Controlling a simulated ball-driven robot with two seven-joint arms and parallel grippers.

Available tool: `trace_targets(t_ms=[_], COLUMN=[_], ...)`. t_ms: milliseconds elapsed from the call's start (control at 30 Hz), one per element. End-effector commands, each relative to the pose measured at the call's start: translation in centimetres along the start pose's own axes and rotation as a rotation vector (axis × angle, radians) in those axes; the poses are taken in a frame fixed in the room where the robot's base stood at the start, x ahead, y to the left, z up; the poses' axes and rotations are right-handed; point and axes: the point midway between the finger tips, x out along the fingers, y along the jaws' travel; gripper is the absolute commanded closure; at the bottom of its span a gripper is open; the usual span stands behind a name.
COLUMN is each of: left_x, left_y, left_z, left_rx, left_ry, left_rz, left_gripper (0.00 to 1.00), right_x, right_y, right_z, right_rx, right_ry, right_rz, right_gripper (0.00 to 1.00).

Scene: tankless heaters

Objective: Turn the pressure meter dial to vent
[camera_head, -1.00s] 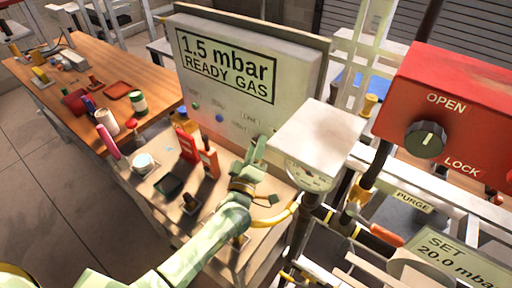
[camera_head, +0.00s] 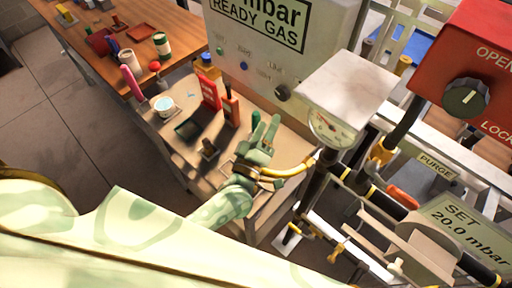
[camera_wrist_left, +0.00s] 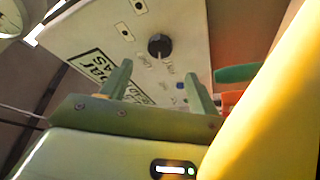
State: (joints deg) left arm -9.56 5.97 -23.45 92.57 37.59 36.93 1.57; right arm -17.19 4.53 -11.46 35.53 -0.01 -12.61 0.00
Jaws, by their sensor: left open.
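The pressure meter is a pale panel (camera_head: 225,45) with a "mbar READY GAS" display. Its small dark round dial (camera_head: 282,92) sits at the panel's lower right, beside small labels. In the left wrist view the dial (camera_wrist_left: 160,46) is a black knob with a pointer mark, beyond the fingertips; the labels are too small to read surely. My left gripper (camera_head: 265,123) is pale green, open and empty, below and left of the dial in the head view and apart from it. Its two fingers (camera_wrist_left: 157,78) frame the dial's lower side in the left wrist view. My right gripper is out of view.
A white box with a round gauge (camera_head: 332,130) stands right of the dial, near my gripper. A red box (camera_head: 480,55) with an OPEN/LOCK knob is further right. Red bottles (camera_head: 211,92) stand left of my gripper.

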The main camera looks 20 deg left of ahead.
Motion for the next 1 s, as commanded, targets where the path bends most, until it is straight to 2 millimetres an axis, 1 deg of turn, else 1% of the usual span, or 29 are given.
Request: trace_targets(t_ms=[33, 100, 200, 333, 500, 1000], left_x=[-1.4, -3.2, -5.1, -6.7, -7.4, -7.4], left_y=[-0.2, -0.1, -0.1, -0.1, 0.0, 0.1], left_z=[0.1, 0.1, 0.1, 0.1, 0.0, 0.1], left_rx=[-0.001, -0.001, -0.001, 0.0, -0.002, 0.003], left_ry=[-0.003, -0.003, -0.002, -0.001, 0.0, -0.004], left_rz=[-0.003, -0.002, -0.002, -0.001, 0.0, 0.001], left_gripper=[0.39, 0.39, 0.39, 0.39, 0.39, 0.39], right_x=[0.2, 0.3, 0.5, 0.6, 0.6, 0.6], right_y=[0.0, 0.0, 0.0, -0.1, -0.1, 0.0], right_z=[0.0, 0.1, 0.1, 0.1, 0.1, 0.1], right_rx=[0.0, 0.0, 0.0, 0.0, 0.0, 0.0], right_ry=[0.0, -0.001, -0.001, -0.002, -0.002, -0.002], right_rz=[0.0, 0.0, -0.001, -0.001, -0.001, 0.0], right_gripper=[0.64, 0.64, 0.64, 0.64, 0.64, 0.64])
